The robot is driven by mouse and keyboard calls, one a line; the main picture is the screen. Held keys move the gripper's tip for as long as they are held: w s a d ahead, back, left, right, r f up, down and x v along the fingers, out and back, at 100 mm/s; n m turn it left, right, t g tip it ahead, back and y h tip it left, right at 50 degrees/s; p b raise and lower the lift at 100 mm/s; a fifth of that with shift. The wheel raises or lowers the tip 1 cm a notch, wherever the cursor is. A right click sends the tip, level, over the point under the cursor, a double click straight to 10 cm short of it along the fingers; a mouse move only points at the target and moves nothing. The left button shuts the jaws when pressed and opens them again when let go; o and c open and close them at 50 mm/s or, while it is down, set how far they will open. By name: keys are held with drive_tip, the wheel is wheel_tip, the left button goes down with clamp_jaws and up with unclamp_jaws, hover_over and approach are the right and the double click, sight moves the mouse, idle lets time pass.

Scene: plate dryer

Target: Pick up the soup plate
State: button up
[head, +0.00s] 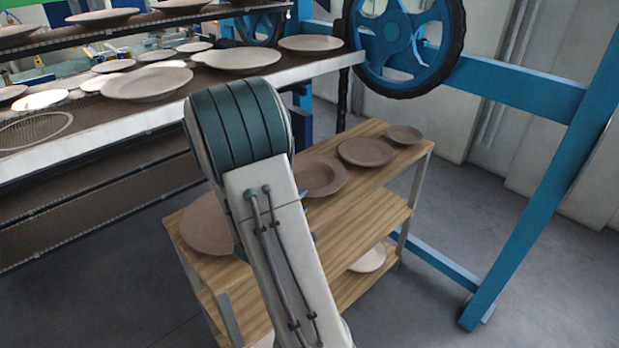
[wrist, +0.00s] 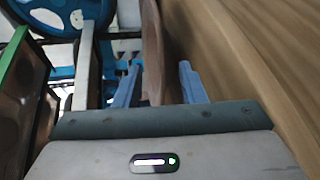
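The soup plate (head: 322,175), brown with a wide rim and sunken middle, lies on the top board of a wooden shelf cart in the head view. My arm partly covers its left side. In the wrist view a brown plate, seemingly this one, shows edge-on (wrist: 152,50) between the blue fingers of my gripper (wrist: 160,68). The fingers are apart, with a clear gap between the plate and the right finger. I cannot tell whether the left finger touches it. In the head view my arm hides most of the gripper; only bits of blue finger show beside the plate.
The wooden cart (head: 375,215) also bears a large plate (head: 207,222) at left and two smaller plates (head: 366,151) (head: 404,134) at right. A dryer rack (head: 110,118) with several plates stands behind. A blue frame with a wheel (head: 403,40) stands behind at right.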

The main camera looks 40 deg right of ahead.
sight(309, 194)
drive_tip(key=shift+f+p+x, duration=0.2)
drive_tip(key=shift+p+x, duration=0.3)
drive_tip(key=shift+x, duration=2.45)
drive_tip(key=shift+a, duration=0.1)
drive_tip(key=shift+c, duration=0.4)
drive_tip(key=shift+r, duration=0.1)
clamp_jaws()
